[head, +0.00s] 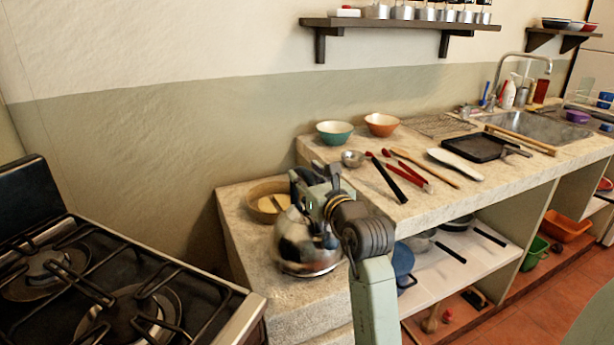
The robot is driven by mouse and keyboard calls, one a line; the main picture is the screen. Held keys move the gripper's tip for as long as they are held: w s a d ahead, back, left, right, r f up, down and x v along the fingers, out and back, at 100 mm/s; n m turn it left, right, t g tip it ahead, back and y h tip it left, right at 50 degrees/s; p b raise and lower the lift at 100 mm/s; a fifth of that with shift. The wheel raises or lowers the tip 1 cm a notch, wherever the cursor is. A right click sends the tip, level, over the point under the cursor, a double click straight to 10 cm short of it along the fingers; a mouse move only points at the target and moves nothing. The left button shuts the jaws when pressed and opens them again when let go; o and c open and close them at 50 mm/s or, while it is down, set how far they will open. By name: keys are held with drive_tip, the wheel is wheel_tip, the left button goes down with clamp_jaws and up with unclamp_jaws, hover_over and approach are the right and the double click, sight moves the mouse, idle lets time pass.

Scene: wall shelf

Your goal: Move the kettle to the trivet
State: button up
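A shiny metal kettle (298,253) stands upright on the low stone ledge between the stove and the higher counter. My gripper (302,186) is at the top of the kettle, by its dark handle. My wrist and arm cover the kettle's upper right side. The fingers are too small and overlapped to show whether they are open or closed on the handle. A flat wire rack (438,126) lies on the counter near the sink; I cannot tell whether it is the trivet. No other clear trivet shows.
A round tan bowl (254,206) sits directly behind the kettle. The gas stove (110,290) is at left. On the higher counter are a teal bowl (335,134), an orange bowl (382,124), red-handled tongs (410,172), utensils and a black square pan (478,147).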

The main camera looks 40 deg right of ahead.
drive_tip(key=shift+r, duration=0.1)
drive_tip(key=b+v, duration=0.3)
drive_tip(key=v, duration=0.9)
